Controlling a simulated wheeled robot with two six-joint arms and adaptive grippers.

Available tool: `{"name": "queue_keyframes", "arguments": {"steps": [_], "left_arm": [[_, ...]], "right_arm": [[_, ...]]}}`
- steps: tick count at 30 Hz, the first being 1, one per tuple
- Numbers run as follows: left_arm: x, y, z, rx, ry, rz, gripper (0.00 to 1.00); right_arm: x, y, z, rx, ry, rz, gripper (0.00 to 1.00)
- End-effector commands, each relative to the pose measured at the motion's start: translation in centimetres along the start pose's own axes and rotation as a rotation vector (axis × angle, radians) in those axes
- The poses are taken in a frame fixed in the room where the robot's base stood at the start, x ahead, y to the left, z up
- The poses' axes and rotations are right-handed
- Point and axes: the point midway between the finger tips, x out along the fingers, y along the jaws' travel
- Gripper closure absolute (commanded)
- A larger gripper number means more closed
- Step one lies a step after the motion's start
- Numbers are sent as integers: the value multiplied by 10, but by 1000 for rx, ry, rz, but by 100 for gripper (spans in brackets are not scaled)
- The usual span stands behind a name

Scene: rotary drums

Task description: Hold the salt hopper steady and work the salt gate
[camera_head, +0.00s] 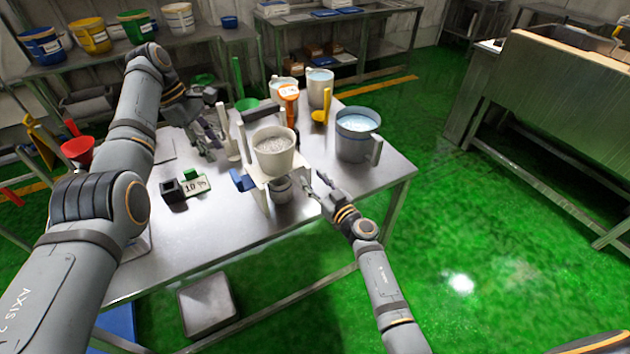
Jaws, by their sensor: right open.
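The salt hopper (274,162) is a pale cup filled with white grains, held upright in a pale stand on the metal table. A small vessel (281,190) stands under it. A blue tab (242,180) sticks out at the stand's left side; I cannot tell whether it is the salt gate. My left gripper (212,146) is left of the hopper, apart from it, with its fingers seemingly spread and nothing visible between them. My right gripper (314,189) is open at the right of the stand's lower part, close to it; contact is unclear.
A large grey jug (356,135) of pale blue contents stands right of the hopper. A black box with a "10 %" card (194,185) lies front left. The table's front is clear.

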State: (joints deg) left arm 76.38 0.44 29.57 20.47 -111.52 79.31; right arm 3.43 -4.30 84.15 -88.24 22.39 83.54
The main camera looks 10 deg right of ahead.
Motion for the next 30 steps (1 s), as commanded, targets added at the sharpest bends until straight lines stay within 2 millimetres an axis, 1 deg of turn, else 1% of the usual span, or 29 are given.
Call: {"name": "queue_keyframes", "arguments": {"steps": [2,5,8,15,18,21,24,30], "left_arm": [[0,0,0,0,0,0,62],[0,0,0,0,0,0,62],[0,0,0,0,0,0,62],[0,0,0,0,0,0,62],[0,0,0,0,0,0,62],[0,0,0,0,0,0,62],[0,0,0,0,0,0,62],[0,0,0,0,0,0,62]], "right_arm": [[1,0,0,1,0,1,58],[8,1,0,2,0,1,58],[25,1,-1,2,1,2,58],[76,1,0,1,0,1,58],[90,1,0,1,-1,1,58],[99,1,0,0,-1,2,58],[103,1,1,0,-1,2,58],[105,1,1,-1,-1,3,58]]}}
